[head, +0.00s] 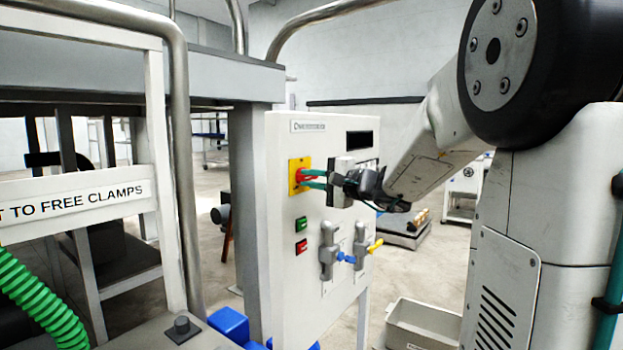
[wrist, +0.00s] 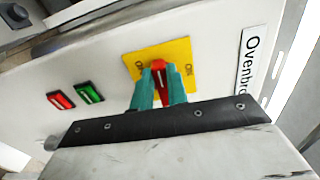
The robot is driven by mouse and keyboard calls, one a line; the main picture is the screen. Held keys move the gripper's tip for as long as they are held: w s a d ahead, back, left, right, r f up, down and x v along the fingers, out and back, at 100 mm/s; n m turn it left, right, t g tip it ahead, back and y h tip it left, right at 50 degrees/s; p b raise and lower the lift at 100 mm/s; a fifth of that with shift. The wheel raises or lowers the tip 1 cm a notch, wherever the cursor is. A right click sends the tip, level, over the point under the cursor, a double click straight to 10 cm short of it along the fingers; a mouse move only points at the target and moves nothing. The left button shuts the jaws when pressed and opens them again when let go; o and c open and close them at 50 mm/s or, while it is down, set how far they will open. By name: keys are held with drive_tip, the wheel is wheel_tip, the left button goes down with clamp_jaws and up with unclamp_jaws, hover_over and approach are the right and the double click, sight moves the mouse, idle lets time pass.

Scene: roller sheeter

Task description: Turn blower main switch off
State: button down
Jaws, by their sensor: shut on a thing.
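A red rotary switch handle (wrist: 158,66) sits on a yellow plate (wrist: 131,62) with small lettering on both sides. In the head view, the yellow plate (head: 293,181) is on the upper left of a white control panel (head: 284,300). My gripper (head: 306,179) reaches it from the right. Its teal fingers (wrist: 160,80) are shut on the red handle, one on each side. The fingers hide much of the handle. I see no label naming a blower.
Green (head: 301,223) and red (head: 301,246) buttons sit below the plate. A metal rail (head: 184,170) and white frame stand left. A grey bin (head: 424,326) is on the floor right.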

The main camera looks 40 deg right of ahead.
drive_tip(key=shift+f+n, duration=0.15)
drive_tip(key=shift+n, duration=0.25)
drive_tip(key=c, duration=1.4)
unclamp_jaws()
drive_tip(key=v, duration=0.7)
drive_tip(key=shift+s+d, duration=0.1)
drive_tip(key=shift+s, duration=0.3)
